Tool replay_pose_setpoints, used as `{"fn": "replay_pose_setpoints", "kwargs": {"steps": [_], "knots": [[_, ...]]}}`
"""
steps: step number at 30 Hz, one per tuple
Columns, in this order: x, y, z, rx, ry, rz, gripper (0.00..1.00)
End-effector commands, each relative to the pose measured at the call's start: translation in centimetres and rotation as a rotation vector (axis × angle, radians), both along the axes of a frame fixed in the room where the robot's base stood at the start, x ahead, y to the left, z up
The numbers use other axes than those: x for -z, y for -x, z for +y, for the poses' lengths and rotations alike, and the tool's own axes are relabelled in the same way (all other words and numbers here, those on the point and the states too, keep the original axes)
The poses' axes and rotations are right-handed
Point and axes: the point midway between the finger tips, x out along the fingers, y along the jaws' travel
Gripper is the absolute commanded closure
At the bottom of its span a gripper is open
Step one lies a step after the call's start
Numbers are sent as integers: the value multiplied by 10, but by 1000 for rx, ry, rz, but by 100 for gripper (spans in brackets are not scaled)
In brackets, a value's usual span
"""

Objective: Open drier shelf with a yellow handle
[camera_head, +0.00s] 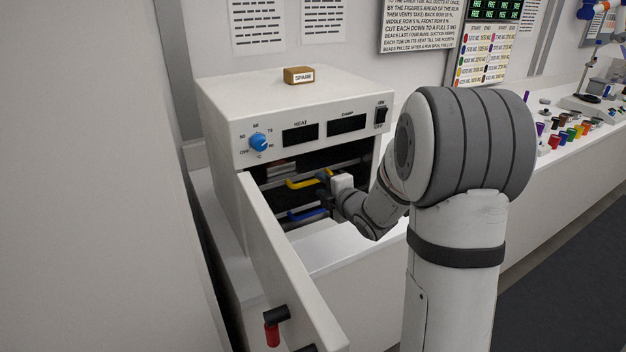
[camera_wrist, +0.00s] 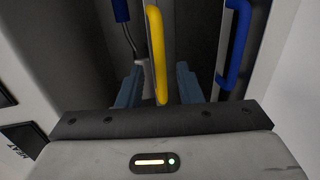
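The drier (camera_head: 262,107) is a white box with its door (camera_head: 285,265) swung open in the head view. Inside, the shelf's yellow handle (camera_head: 303,184) sits above a blue handle (camera_head: 306,214). My gripper (camera_head: 328,188) is at the drier's front opening, at the right end of the yellow handle. In the wrist view the yellow handle (camera_wrist: 156,50) runs between the two grey-blue fingers of my gripper (camera_wrist: 158,88), with gaps on both sides. The fingers are apart. The blue handle shows to the right in the wrist view (camera_wrist: 235,45). The shelf itself is mostly hidden in shadow.
A wooden block marked SPARE (camera_head: 298,75) sits on the drier. A blue dial (camera_head: 258,141) is on its front panel. The open door stands left of my arm. Several small coloured jars (camera_head: 570,133) are on the white bench at the right. The dark floor there is clear.

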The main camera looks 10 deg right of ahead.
Motion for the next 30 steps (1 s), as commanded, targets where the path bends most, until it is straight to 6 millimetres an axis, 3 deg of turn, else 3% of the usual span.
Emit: {"fn": "replay_pose_setpoints", "kwargs": {"steps": [9, 20, 30], "knots": [[7, -38, 13, -1, -1, 4, 68], [9, -44, 14, 1, -1, 2, 68], [9, -43, 14, 2, -1, 2, 94]]}}
